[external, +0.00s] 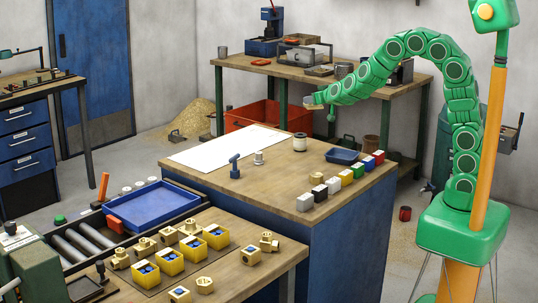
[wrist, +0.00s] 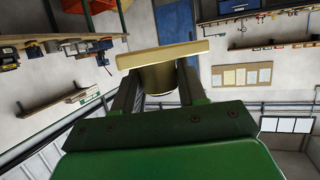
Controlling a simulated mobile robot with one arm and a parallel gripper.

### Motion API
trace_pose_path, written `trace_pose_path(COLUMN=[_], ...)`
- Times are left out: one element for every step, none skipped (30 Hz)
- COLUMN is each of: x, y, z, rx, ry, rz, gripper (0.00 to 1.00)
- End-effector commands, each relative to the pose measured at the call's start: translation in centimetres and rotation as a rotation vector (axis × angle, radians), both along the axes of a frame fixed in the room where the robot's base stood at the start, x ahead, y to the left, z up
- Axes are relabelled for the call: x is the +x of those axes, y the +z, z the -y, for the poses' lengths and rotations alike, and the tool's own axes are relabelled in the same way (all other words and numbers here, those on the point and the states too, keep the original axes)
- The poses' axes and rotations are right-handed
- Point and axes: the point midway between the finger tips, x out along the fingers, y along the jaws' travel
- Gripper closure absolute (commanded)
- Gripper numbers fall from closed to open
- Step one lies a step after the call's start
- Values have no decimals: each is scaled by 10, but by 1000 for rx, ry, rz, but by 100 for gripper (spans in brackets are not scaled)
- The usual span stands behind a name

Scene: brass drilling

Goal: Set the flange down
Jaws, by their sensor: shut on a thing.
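The flange (wrist: 162,54) is a brass-coloured piece with a wide flat plate and a round hub. In the wrist view, my gripper (wrist: 158,82) is shut on its hub, with one dark finger on each side. The plate lies across beyond the fingertips. In the external view, my gripper (external: 316,99) is high above the back right of the blue-sided workbench (external: 270,180), pointing left. The flange (external: 308,101) shows there only as a small pale end piece. It touches no surface that I can see.
Bare wood shows at the centre. Yellow bins (external: 170,262) stand in front.

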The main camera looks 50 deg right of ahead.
Motion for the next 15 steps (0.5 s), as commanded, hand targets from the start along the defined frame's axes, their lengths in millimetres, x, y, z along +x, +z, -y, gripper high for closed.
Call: trace_pose_path(x=[0, 0, -1, -1, -1, -2, -2, -3, -4, -4, -5, -7, -8, -9, -10], y=[-2, -3, -7, -10, -13, -19, -23, -28, -34, -39, -45, -52, -58, -63, -70], z=[3, 4, 6, 8, 10, 12, 14, 16, 20, 22, 23, 25, 26, 27, 27], rx=[1, 1, 1, 2, 2, 3, 5, 5, 5, 4, 4, 5, 5, 4, 5], ry=[0, 1, 4, 6, 10, 17, 23, 30, 39, 46, 56, 70, 81, 90, 106], rz=[1, 0, 0, 1, -1, -1, -2, -1, 0, 1, 0, -3, -3, -2, 0], gripper=[100, 100, 100, 100, 100, 100, 100, 100, 100, 100, 100, 100, 100, 100, 100])
